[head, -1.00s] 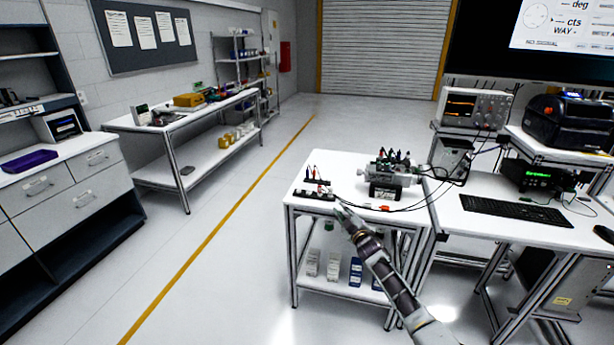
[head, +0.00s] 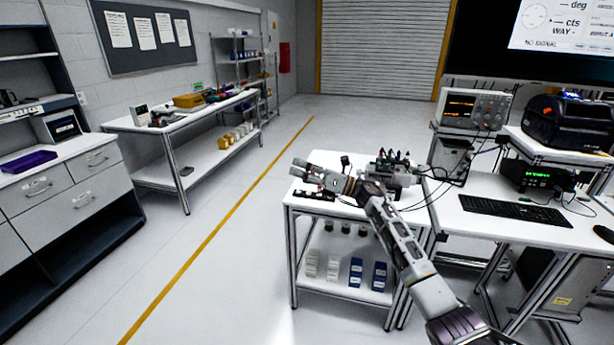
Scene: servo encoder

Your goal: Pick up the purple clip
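I cannot make out a purple clip in this view; it may be too small or hidden behind my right arm. On the small white cart (head: 306,209) a dark strip of small parts (head: 313,194) lies at the left front, partly covered by my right gripper. A grey device with several dark upright clips or probes (head: 398,166) stands at the back right of the cart top. My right gripper (head: 298,167) is over the cart's left side, above the dark strip. Its fingers look apart, with nothing visible between them. My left gripper is not in view.
A desk with a keyboard (head: 503,209) and instruments stands to the right of the cart. Black cables run from the device toward it. Blue and white boxes are on the cart's lower shelf (head: 333,287). The floor left of the cart is clear.

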